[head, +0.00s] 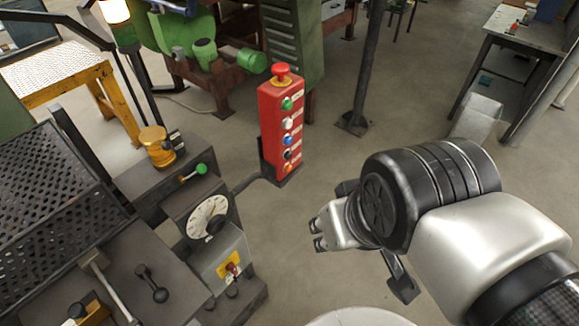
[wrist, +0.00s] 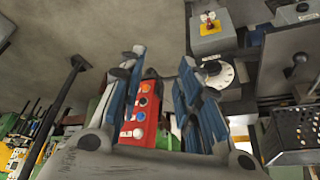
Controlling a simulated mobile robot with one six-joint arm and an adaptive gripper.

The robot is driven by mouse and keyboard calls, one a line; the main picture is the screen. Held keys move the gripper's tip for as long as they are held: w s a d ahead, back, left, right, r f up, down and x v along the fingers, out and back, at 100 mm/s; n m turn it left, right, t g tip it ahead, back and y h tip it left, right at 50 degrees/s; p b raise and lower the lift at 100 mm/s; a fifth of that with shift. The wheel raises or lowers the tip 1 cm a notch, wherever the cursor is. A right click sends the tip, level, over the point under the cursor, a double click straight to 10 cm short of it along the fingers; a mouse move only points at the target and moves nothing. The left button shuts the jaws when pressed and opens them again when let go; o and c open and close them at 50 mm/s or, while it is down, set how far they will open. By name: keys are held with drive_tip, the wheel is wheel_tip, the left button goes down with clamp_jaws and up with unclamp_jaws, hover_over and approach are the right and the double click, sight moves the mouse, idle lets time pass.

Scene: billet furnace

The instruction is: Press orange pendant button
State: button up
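The red pendant box (head: 268,130) stands upright at the centre of the head view. Down its face run a green, a white, a blue and a dark button, with the orange button (head: 289,167) lowest. A red mushroom button (head: 281,70) caps the top. My gripper (head: 318,234) is below and to the right of the pendant, apart from it. In the wrist view the pendant (wrist: 152,130) shows upside down between my spread fingers (wrist: 162,58), with the orange button (wrist: 146,88) uppermost. The fingers are open with nothing held.
A dial (head: 208,217) and a grey box with a red-and-yellow switch (head: 230,265) are left of my gripper. A perforated dark plate (head: 45,195) lies far left. A post (head: 366,70) rises behind the pendant. Floor between pendant and gripper looks clear.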

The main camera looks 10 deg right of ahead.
clamp_jaws()
idle(1.4)
